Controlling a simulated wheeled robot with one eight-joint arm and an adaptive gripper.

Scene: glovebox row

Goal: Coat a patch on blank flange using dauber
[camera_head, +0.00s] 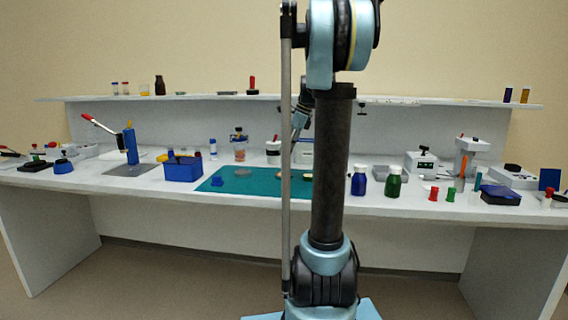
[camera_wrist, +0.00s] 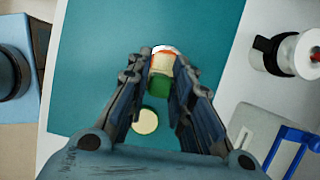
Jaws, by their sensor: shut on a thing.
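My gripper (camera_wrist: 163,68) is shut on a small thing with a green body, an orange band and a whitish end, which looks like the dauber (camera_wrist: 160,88). Its far end is partly hidden between the fingertips. A pale yellow disc (camera_wrist: 145,121) shows below it in the wrist view, over the teal mat (camera_wrist: 95,75); I cannot tell if it is the blank flange. In the head view a grey disc (camera_head: 243,171) lies on the mat (camera_head: 222,184), with a tan round piece (camera_head: 283,174) to its right. My arm hides part of the mat and most of my gripper there.
A blue bin (camera_head: 183,171) stands left of the mat, and a small blue piece (camera_head: 217,181) lies on it. Blue (camera_head: 359,183) and green (camera_head: 393,186) bottles stand to the right. A white device (camera_wrist: 298,54) and a blue-handled item (camera_wrist: 290,140) sit right in the wrist view.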

